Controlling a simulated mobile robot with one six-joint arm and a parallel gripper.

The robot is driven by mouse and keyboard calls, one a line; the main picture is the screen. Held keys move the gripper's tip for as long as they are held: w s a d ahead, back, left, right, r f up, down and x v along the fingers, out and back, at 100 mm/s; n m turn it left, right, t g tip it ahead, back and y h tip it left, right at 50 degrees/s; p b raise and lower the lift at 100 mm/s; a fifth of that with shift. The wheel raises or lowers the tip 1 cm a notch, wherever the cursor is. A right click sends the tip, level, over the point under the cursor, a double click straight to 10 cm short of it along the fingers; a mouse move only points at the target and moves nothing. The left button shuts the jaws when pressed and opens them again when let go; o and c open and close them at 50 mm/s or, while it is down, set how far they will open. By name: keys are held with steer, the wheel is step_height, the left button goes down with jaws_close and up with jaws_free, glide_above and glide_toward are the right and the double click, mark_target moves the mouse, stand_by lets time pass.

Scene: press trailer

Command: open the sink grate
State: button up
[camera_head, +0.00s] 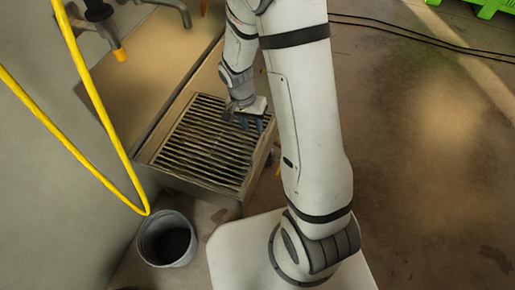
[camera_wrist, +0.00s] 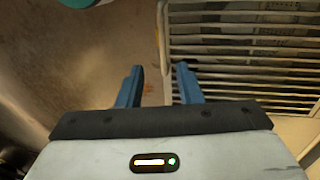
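The sink grate (camera_head: 208,150), a slatted metal grid, lies flat over the top of the sink (camera_head: 225,202) in the head view. In the wrist view, the grate (camera_wrist: 250,48) fills the upper right, with its edge bar running upward between my fingertips. My gripper (camera_head: 248,118) is over the grate's right side in the head view. In the wrist view, my gripper (camera_wrist: 159,70) is open, with two blue fingers apart and nothing held. One finger is over the slats and the other is over the floor side. I cannot tell whether they touch the grate.
A grey bucket (camera_head: 148,241) stands on the floor by the sink's near left corner. A yellow hose (camera_head: 92,88) hangs at the left. Black cables (camera_head: 400,32) cross the otherwise open floor at right.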

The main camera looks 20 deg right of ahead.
mark_target(258, 145)
steer(key=f+b, duration=0.1)
steer(key=f, duration=0.2)
steer(key=f+b, duration=0.1)
steer(key=f, duration=0.2)
steer(key=d+f+b, duration=0.1)
steer(key=f, duration=0.2)
steer(key=shift+s+d+b, duration=0.1)
steer(key=shift+s+b, duration=0.2)
steer(key=shift+s, duration=0.1)
jaws_close()
